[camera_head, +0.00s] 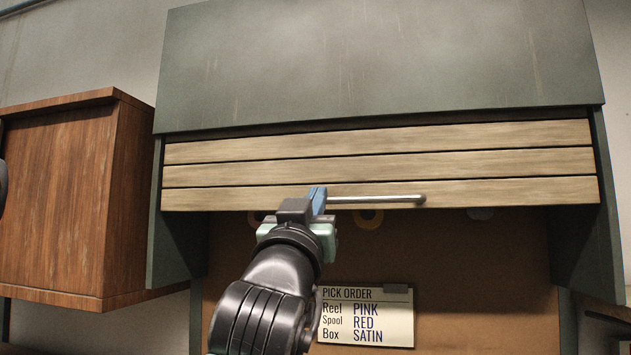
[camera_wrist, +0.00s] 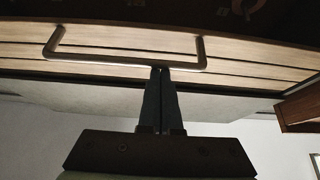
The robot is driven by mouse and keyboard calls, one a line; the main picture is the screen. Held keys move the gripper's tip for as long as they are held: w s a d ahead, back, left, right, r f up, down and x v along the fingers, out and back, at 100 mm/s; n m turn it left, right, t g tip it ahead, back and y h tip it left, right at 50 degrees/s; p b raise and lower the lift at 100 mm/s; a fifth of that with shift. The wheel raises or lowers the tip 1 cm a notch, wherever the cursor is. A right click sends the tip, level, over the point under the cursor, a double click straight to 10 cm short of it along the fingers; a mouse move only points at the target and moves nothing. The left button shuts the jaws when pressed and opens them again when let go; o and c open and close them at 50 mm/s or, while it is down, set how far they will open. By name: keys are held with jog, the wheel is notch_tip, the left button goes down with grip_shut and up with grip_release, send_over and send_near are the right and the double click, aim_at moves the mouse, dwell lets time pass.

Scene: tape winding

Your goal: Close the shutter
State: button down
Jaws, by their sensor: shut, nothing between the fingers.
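The shutter (camera_head: 480,165) is a set of pale wooden slats in the upper part of a dark green cabinet (camera_head: 380,60). It is partly down, with the space below it open. A metal bar handle (camera_head: 375,199) runs along its lowest slat. My gripper (camera_head: 317,198) is at the left part of the handle in the head view. In the wrist view the handle (camera_wrist: 120,60) appears as a bracket-shaped bar across the slats (camera_wrist: 240,62). My gripper's fingertips (camera_wrist: 160,70) are together right at the bar, with nothing between them. Whether they touch the bar is unclear.
Below the shutter is a brown back panel (camera_head: 480,270) with a pick order card (camera_head: 366,316) reading pink, red, satin. Round items, one a yellow ring (camera_head: 368,219), show partly under the shutter's edge. A brown wooden cabinet (camera_head: 70,190) stands at left.

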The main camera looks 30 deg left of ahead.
notch_tip(320, 180, down, 15)
jog(key=b, duration=0.8)
jog(key=shift+w, duration=0.15)
jog(key=shift+r, duration=0.15)
notch_tip(320, 180, up, 5)
jog(key=p, duration=0.4)
jog(key=b+v, duration=0.5)
jog(key=v, duration=0.6)
jog(key=s+d+m+t+h, duration=0.1)
jog(key=s+d, duration=0.4)
jog(key=d, duration=0.6)
jog(key=s+d+m+t+h, duration=0.2)
jog(key=s+d+h, duration=0.3)
jog(key=d, duration=0.5)
jog(key=shift+s+d+f+t+h+p, duration=0.2)
jog(key=shift+d+f+t+h+p, duration=0.15)
jog(key=shift+t, duration=0.35)
